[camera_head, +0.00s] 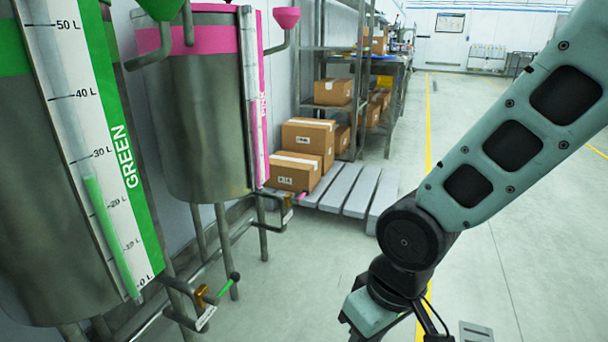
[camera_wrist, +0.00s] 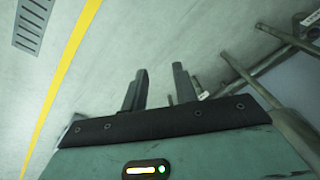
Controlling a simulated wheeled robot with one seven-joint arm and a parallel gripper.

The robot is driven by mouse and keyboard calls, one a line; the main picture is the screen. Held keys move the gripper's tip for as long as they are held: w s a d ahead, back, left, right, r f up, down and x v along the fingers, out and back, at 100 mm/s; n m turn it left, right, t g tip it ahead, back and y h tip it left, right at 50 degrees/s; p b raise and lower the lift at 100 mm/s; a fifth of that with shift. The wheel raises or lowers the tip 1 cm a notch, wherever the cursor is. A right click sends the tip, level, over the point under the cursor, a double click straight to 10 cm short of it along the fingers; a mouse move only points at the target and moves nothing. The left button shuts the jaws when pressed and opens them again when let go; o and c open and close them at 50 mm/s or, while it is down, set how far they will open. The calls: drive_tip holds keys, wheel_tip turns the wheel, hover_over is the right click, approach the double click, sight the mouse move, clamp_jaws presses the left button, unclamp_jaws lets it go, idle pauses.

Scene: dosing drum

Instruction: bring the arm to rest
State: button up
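My gripper (camera_wrist: 161,74) shows in the wrist view with its two dark fingers standing apart. Nothing is between them, and only grey floor lies beyond. In the head view my arm comes in from the upper right and bends down at a black joint to the bottom edge. The fingers are hidden below that edge. The arm is to the right of the steel drums and looks clear of them.
The green drum (camera_head: 42,180) and pink drum (camera_head: 203,110) stand at left on pipe legs. A green-handled valve (camera_head: 216,292) sticks out low down. Boxes (camera_head: 292,172) rest on a grey pallet (camera_head: 361,190). Floor at right is open, with a yellow line (camera_head: 428,140).

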drive_tip(key=s+d+r+h+p, duration=0.1)
drive_tip(key=s+d+r+p, duration=0.1)
drive_tip(key=s+d+r, duration=0.5)
wheel_tip(320, 180, up, 39)
drive_tip(key=s+a+p, duration=0.1)
drive_tip(key=a+p, duration=0.1)
drive_tip(key=p, duration=3.5)
drive_tip(key=shift+s+n, duration=0.4)
drive_tip(key=shift+f, duration=0.15)
